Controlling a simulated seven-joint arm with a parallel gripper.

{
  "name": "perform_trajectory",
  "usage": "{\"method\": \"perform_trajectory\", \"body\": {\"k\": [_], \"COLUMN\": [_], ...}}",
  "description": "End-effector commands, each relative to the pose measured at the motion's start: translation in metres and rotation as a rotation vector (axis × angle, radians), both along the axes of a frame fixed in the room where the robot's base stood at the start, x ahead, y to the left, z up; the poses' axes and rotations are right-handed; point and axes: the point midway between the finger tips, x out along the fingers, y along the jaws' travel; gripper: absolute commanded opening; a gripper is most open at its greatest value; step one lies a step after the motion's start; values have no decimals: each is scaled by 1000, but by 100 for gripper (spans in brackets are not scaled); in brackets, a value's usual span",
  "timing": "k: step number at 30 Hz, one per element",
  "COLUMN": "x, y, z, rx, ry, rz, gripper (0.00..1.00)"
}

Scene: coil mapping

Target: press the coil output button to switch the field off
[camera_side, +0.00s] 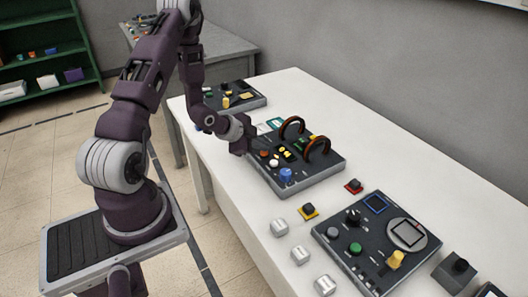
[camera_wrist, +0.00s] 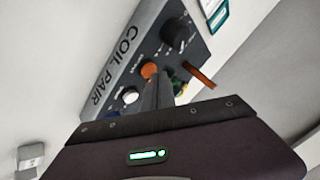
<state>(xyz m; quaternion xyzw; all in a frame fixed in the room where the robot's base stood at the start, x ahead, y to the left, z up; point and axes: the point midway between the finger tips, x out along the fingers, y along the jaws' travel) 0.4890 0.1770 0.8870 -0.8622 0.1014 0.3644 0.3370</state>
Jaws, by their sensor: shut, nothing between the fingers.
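The coil unit (camera_side: 322,171) is a dark grey box on the white table, with two upright brown coil rings (camera_side: 292,127). The wrist view shows its side, lettered COIL PAIR (camera_wrist: 113,64). An orange button (camera_wrist: 149,70) sits on its panel beside small lettering that looks like OUTPUT. It also shows in the side view (camera_side: 263,153). A white button (camera_wrist: 130,96) is beside it, and a black knob (camera_wrist: 175,35) is farther up. My gripper (camera_wrist: 162,88) is shut and empty, its fingertips close to the orange button. I cannot tell whether they touch it.
A blue knob (camera_side: 286,175) stands at the coil unit's near corner. Another control box (camera_side: 345,243) lies nearer the camera, with small yellow (camera_side: 308,211) and red (camera_side: 353,186) button blocks and several pale cubes around it. A further device (camera_side: 240,95) sits at the far end.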

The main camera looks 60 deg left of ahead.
Motion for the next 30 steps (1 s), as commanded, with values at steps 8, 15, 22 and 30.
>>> {"method": "perform_trajectory", "body": {"k": [8, 15, 22, 30], "x": [0, 0, -1, 0], "y": [0, 1, 0, 1], "z": [-8, -7, 0, 13], "rx": [0, 1, 0, 2], "ry": [1, 2, 2, -2], "rz": [1, 1, 1, 1], "gripper": [0, 0, 0, 0]}}
